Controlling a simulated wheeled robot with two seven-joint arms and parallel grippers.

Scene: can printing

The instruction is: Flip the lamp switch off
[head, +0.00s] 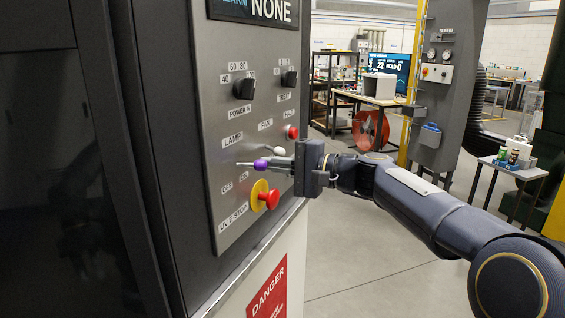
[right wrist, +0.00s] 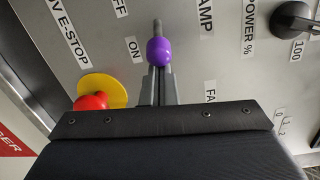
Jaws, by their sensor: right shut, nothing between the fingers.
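The lamp switch (head: 261,163) is a small metal toggle with a purple tip, on the grey control panel below the LAMP label and above the OFF and ON labels. In the right wrist view the purple tip (right wrist: 159,51) stands in front of the fingers, its metal stem beyond it. My right gripper (head: 278,164) is shut and empty, with its fingertips right at the purple tip. I cannot tell whether they touch it. My left gripper is not in view.
A red e-stop button (head: 269,199) on a yellow base sits just below the gripper. A white-tipped fan toggle (head: 279,150), a red button (head: 293,132) and black knobs (head: 243,88) are above. Open floor (head: 350,260) lies to the right.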

